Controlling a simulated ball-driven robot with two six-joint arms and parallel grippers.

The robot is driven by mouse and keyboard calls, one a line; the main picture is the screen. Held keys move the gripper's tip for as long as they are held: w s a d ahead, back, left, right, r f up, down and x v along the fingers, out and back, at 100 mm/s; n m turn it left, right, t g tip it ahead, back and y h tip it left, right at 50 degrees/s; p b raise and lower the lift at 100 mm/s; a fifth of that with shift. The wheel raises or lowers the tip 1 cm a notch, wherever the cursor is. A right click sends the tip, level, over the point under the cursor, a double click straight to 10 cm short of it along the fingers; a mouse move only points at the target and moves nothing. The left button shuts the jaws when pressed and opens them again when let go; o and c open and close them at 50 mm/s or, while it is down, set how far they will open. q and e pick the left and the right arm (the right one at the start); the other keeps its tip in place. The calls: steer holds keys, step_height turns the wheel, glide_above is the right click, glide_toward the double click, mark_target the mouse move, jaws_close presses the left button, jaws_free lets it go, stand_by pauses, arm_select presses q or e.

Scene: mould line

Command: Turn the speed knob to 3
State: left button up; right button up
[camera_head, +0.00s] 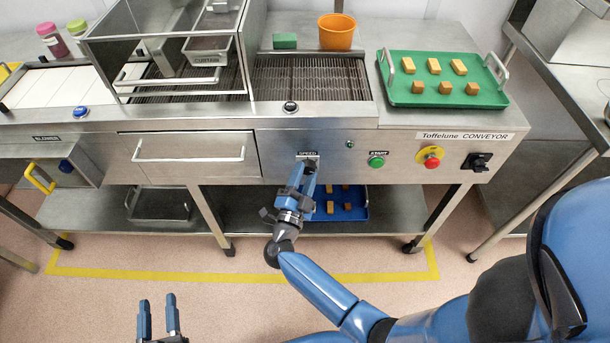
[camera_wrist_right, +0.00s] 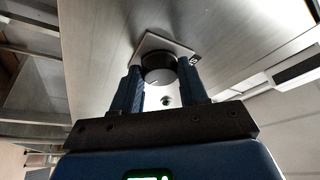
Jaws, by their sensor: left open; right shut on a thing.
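The speed knob (camera_wrist_right: 158,76) is a round dark knob on a light square plate (camera_wrist_right: 160,46) on the conveyor's front panel. In the head view it sits under the SPEED label (camera_head: 308,154), mostly hidden behind my right gripper. My right gripper (camera_head: 303,174) reaches up to the panel; in the right wrist view its two blue fingers (camera_wrist_right: 166,84) are on either side of the knob, shut on it. The knob's setting is too small to read. My left gripper (camera_head: 158,316) is open and empty low at the bottom left, well away from the panel.
Right of the knob are a green START button (camera_head: 376,161), a red stop button on yellow (camera_head: 432,157) and a black switch (camera_head: 477,161). A drawer handle (camera_head: 190,158) juts out at the left. A green tray (camera_head: 430,98) stands above; a blue tray (camera_head: 322,214) lies on the lower shelf.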

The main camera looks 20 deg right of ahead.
steer(key=shift+m+g, duration=0.4)
steer(key=shift+m, duration=0.7)
steer(key=o, duration=1)
steer(key=shift+o, duration=0.2)
steer(key=shift+s+a, duration=0.1)
steer(key=v, duration=1)
steer(key=shift+s+a, duration=0.2)
steer(key=shift+s, duration=0.05)
steer(key=shift+f, duration=0.1)
